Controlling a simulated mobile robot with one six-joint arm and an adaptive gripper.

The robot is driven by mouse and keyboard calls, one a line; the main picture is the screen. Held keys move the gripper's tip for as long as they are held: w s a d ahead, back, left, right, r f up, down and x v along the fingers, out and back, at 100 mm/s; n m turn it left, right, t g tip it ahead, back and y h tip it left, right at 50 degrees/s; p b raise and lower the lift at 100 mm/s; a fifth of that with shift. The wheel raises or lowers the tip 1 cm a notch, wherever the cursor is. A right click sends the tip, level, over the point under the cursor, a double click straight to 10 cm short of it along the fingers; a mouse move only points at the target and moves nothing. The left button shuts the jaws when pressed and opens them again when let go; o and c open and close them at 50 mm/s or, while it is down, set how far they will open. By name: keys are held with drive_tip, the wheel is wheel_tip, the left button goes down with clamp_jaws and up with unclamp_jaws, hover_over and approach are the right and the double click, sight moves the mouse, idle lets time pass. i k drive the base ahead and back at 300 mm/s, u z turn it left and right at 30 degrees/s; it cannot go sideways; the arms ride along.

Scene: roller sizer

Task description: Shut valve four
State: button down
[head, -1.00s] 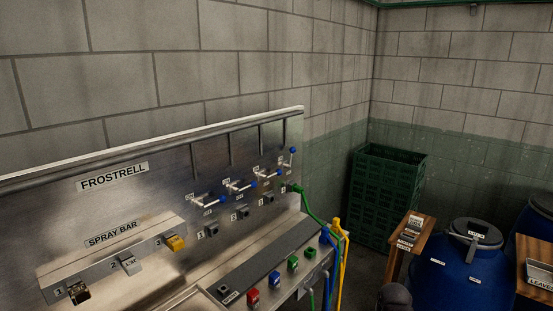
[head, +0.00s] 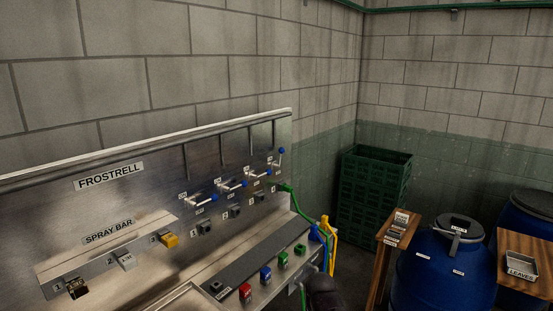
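The first valve (head: 200,200), second valve (head: 231,187) and third valve (head: 258,174) have levers lying roughly level, knobs to the right. Their small tags are too small to read. A green hose (head: 296,204) is fitted at the outlet under the fourth valve. A dark rounded part of my arm shows at the bottom edge, right of the panel's ledge. My gripper's fingers are not visible.
Red, blue and green blocks (head: 283,259) stand on the ledge. A yellow hose (head: 330,238) hangs at the panel's right end. Green crates (head: 374,192), a wooden stand (head: 388,250) and blue drums (head: 438,275) stand further right. Numbered spray-bar fittings (head: 123,261) are at left.

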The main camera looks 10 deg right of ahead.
sight(281, 150)
drive_tip(key=z, duration=0.05)
drive_tip(key=i, duration=1)
drive_tip(key=u, duration=0.05)
